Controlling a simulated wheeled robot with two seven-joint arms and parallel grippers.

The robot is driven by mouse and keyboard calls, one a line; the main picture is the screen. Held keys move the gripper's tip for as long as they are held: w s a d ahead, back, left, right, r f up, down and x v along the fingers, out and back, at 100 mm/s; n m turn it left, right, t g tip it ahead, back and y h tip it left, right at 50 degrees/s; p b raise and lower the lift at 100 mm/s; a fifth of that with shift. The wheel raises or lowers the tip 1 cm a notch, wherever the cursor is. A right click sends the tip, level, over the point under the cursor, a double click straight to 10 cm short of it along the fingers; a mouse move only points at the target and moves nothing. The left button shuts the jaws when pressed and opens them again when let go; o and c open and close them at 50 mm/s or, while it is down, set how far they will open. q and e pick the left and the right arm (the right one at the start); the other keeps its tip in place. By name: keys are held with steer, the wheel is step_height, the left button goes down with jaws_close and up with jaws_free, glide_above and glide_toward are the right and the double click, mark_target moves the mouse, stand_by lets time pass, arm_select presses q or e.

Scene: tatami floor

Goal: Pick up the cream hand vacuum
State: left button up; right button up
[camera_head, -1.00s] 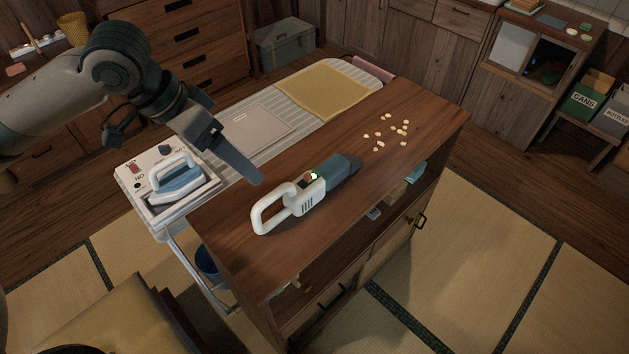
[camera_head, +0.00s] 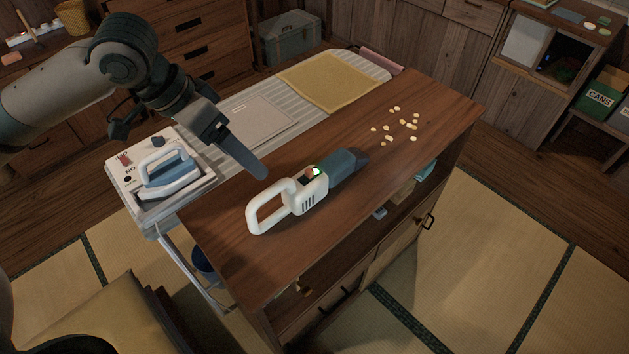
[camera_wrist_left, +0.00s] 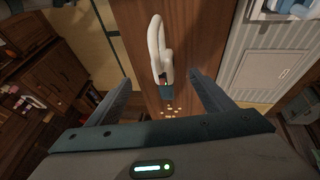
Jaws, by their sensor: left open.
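The cream hand vacuum (camera_head: 302,194) lies on the brown wooden cabinet top, its loop handle toward the near left and its dark grey nozzle toward the far right. A small green light shows on its body. My left gripper (camera_head: 262,174) is above the cabinet top, just behind and left of the vacuum, apart from it. In the left wrist view the two fingers of my left gripper (camera_wrist_left: 160,82) are spread wide, with the vacuum (camera_wrist_left: 155,45) showing between and beyond them. Nothing is held. My right gripper is not in view.
Several pale crumbs (camera_head: 403,122) lie on the cabinet top (camera_head: 370,185) beyond the nozzle. An ironing board with a yellow cloth (camera_head: 335,82) runs along the cabinet's back side. A blue iron (camera_head: 168,168) sits on a white stand at its left end.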

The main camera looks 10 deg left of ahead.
arm_select(q)
steer(key=p, duration=0.2)
glide_above(286, 196)
steer(key=s+a, duration=0.2)
step_height(286, 196, down, 11)
steer(key=shift+w+a+r, duration=0.1)
steer(key=shift+w, duration=0.05)
steer(key=shift+w+d+f+p, duration=0.2)
steer(key=shift+d+f+p, duration=0.1)
steer(key=shift+f, duration=0.2)
steer(key=p+x, duration=0.1)
steer(key=x, duration=0.2)
steer(key=shift+w, duration=0.1)
steer(key=shift+w+f, duration=0.1)
steer(key=shift+f, duration=0.4)
steer(key=c, duration=1.5)
steer(key=shift+c, duration=0.2)
